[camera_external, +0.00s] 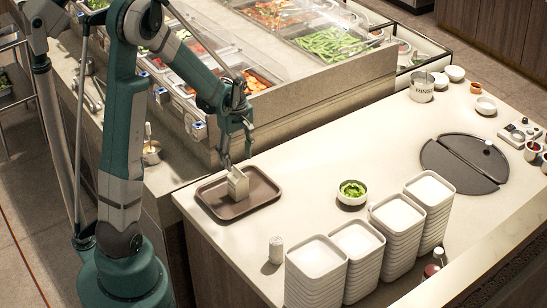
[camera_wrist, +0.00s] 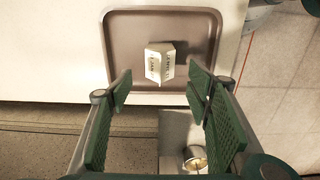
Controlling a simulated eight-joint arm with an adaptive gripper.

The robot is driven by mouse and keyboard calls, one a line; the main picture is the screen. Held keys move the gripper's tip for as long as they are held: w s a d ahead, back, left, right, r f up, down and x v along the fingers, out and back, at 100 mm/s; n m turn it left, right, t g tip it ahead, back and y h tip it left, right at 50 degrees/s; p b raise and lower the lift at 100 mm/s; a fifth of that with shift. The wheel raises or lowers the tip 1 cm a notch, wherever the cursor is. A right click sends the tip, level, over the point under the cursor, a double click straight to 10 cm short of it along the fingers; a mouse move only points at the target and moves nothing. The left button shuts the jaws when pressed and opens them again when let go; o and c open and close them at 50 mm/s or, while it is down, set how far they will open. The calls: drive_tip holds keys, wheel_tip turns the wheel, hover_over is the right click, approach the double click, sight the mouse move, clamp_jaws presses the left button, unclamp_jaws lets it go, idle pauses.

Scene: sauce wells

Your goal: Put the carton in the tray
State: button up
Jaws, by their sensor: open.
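The small white carton (camera_external: 238,183) stands on the brown tray (camera_external: 268,198), near the tray's middle, in the external view. The carton (camera_wrist: 160,62) also shows in the wrist view, with dark lettering on its sides, inside the rim of the tray (camera_wrist: 120,35). My gripper (camera_external: 238,158) is just above the carton in the external view. In the wrist view my gripper (camera_wrist: 160,88) has its green-padded fingers spread wide, with nothing between them. The carton lies beyond the fingertips and appears apart from them.
Stacks of white square bowls (camera_external: 316,262) stand at the counter's front, beside a bowl of greens (camera_external: 352,192) and a small white container (camera_external: 276,250). Food wells (camera_external: 330,45) lie behind a raised ledge.

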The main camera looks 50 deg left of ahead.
drive_tip(key=s+d+r+m+t, duration=0.2)
drive_tip(key=s+d+r+m, duration=0.3)
drive_tip(key=d, duration=0.4)
drive_tip(key=s+d+r+m+t, duration=0.2)
drive_tip(key=s+d+r+m, duration=0.3)
drive_tip(key=d+r+m, duration=0.2)
drive_tip(key=s+d+r+m+t, duration=0.3)
drive_tip(key=s+d+r+m, duration=0.3)
drive_tip(key=d+r, duration=0.3)
drive_tip(key=shift+d+r, duration=0.35)
drive_tip(key=shift+d, duration=0.75)
